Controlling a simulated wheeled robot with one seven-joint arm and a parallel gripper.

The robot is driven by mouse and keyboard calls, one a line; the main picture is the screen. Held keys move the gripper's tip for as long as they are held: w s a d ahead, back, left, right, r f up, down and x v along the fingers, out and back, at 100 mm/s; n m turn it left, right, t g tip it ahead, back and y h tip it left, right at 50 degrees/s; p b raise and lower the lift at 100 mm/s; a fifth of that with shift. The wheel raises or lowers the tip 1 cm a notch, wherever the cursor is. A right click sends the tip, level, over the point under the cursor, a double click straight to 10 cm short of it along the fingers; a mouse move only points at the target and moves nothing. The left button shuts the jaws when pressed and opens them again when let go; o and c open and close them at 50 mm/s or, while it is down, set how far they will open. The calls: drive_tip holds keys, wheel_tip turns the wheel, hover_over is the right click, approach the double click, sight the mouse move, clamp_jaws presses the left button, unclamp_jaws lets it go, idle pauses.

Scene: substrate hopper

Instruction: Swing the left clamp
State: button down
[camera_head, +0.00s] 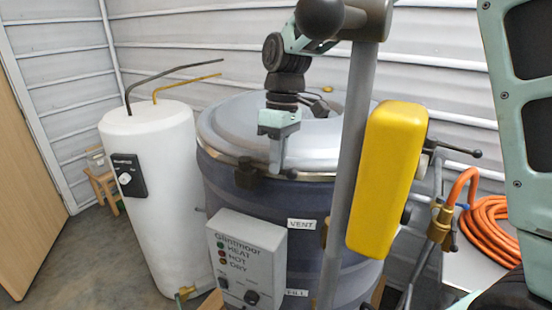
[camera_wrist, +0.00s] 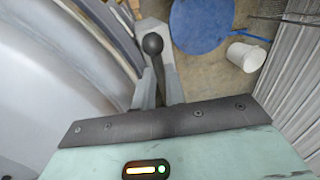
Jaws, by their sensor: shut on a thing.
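In the wrist view, the left clamp's lever, a dark bar with a black ball knob (camera_wrist: 152,43), lies between the grey fingers of my gripper (camera_wrist: 157,92). The fingers are shut on it. The curved rim of the hopper lid (camera_wrist: 85,70) is just to the left. In the head view, my gripper (camera_head: 277,166) points down at the front edge of the pale grey lid (camera_head: 225,130) of the dark hopper. A dark clamp bracket (camera_head: 248,174) sits on the rim just left of the fingers. The lever in the grip cannot be made out there.
A white tank (camera_head: 155,200) stands left of the hopper. A grey control box (camera_head: 245,258) is on the hopper's front. A grey pole (camera_head: 350,150) and yellow box (camera_head: 388,180) hide its right side. An orange hose (camera_head: 490,225) lies right. A white bucket (camera_wrist: 246,56) shows in the wrist view.

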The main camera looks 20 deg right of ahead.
drive_tip(key=shift+w+r, duration=0.15)
drive_tip(key=shift+w, duration=0.05)
idle(0.3)
drive_tip(key=c, duration=1.5)
unclamp_jaws()
drive_tip(key=shift+o, duration=0.2)
wheel_tip(320, 180, up, 17)
drive_tip(key=w+d+b, duration=0.2)
drive_tip(key=b, duration=0.1)
drive_tip(key=shift+d, duration=0.3)
